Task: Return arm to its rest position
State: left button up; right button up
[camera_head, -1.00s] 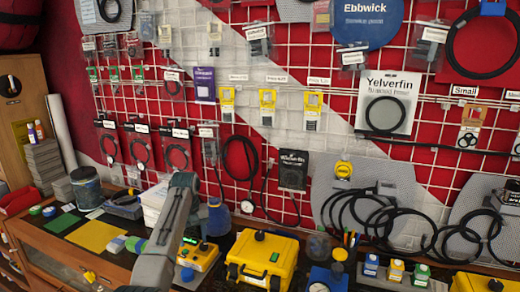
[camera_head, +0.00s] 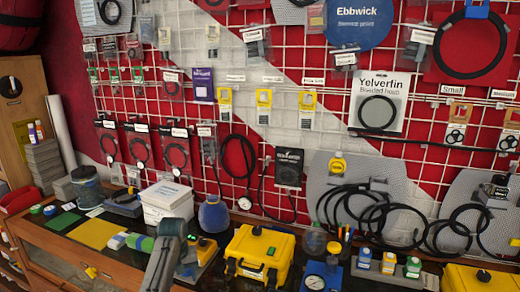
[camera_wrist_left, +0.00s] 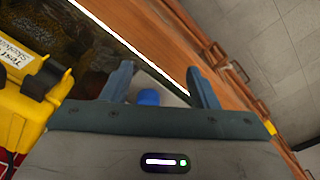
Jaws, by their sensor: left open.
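My left arm (camera_head: 165,262) rises from the bottom edge of the head view, in front of the bench and left of the yellow case (camera_head: 262,250). I cannot clearly make out its fingers there. In the left wrist view my left gripper (camera_wrist_left: 159,70) is open, with its two blue-grey fingers apart. A small blue round thing (camera_wrist_left: 148,97) shows between and beyond the fingers; I cannot tell how far below it is. No held object shows between the fingers. My right gripper is not in view.
The wooden bench (camera_head: 65,268) carries a white box (camera_head: 167,203), a blue flask (camera_head: 214,214), a gauge (camera_head: 314,280) and several small bottles. In the wrist view the yellow case (camera_wrist_left: 30,112) is close at left; grey floor (camera_wrist_left: 270,50) is clear.

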pick_arm(q)
jog(key=s+a+f+m, duration=0.1)
jog(key=s+f, duration=0.3)
jog(key=s, duration=0.4)
jog(key=s+a+f+t, duration=0.1)
jog(key=s+f, duration=0.2)
jog(key=s, duration=0.4)
jog(key=s+a+f+m, duration=0.1)
jog(key=s+f, duration=0.3)
jog(key=s, duration=0.4)
jog(key=s+r+m+t, duration=0.1)
jog(key=s+r, duration=0.2)
jog(key=s, duration=0.8)
jog(key=s+r+m+t, duration=0.15)
jog(key=s+r, duration=0.25)
jog(key=s, duration=0.8)
notch_tip(320, 180, down, 34)
jog(key=a+g+b, duration=0.2)
jog(key=b, duration=0.2)
jog(key=s+a+f+b, duration=0.1)
jog(key=s+f, duration=0.8)
jog(key=f, duration=0.2)
jog(key=s+f+g+b, duration=0.1)
jog(key=s+f+b, duration=0.1)
jog(key=s+f, duration=0.7)
notch_tip(320, 180, down, 3)
jog(key=shift+a+f+y, duration=0.1)
jog(key=shift+a+y, duration=0.2)
jog(key=shift+a, duration=0.05)
